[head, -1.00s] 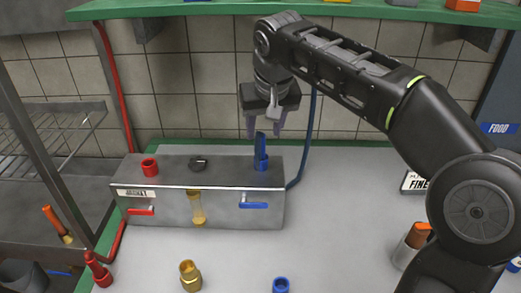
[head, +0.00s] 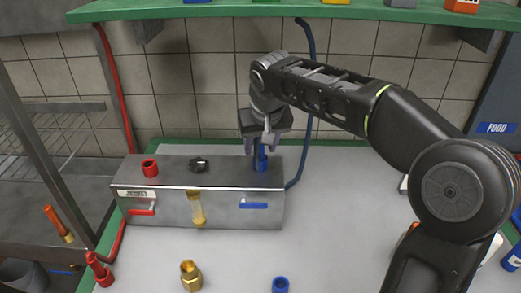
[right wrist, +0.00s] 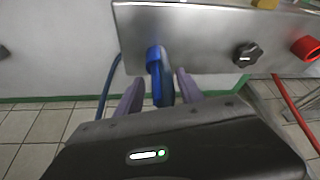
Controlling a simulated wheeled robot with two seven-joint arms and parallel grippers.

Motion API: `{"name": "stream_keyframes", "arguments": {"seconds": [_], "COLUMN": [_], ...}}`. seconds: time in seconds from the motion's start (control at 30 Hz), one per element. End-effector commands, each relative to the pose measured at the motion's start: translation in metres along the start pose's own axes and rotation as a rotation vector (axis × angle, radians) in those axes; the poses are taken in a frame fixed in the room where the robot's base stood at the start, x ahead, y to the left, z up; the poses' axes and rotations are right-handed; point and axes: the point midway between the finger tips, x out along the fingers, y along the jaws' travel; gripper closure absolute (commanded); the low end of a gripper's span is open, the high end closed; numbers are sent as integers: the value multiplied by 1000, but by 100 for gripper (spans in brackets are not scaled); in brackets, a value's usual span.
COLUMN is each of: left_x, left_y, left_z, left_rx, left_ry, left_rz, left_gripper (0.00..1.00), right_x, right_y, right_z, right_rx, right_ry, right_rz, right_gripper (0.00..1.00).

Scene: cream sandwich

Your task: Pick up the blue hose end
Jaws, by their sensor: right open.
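The blue hose end (head: 260,159) stands upright at the blue collar on top of the steel box (head: 165,209), near its right end. My right gripper (head: 261,150) is directly above and around it, pointing down. In the right wrist view the blue hose end (right wrist: 163,84) lies between the two purple-grey fingers of my right gripper (right wrist: 160,88), with gaps on both sides. The right gripper is open and holds nothing. My left gripper is out of view.
The box top also bears a red collar (head: 150,168) and a black knob (head: 198,164). A brass fitting (head: 190,276) and a blue ring (head: 280,285) stand on the counter in front. A green shelf (head: 330,11) overhangs above. A dark blue hose (head: 309,110) runs up the wall.

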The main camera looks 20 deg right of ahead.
Motion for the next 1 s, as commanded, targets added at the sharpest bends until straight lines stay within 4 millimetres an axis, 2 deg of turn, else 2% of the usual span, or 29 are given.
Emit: {"name": "stream_keyframes", "arguments": {"seconds": [0.57, 1.0], "left_x": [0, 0], "left_y": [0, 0], "left_z": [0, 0], "left_rx": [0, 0], "left_ry": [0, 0], "left_rz": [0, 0], "left_gripper": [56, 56], "right_x": [0, 0], "right_y": [0, 0], "right_z": [0, 0], "right_rx": [0, 0], "right_ry": [1, 1], "right_rz": [0, 0], "right_gripper": [56, 92]}}
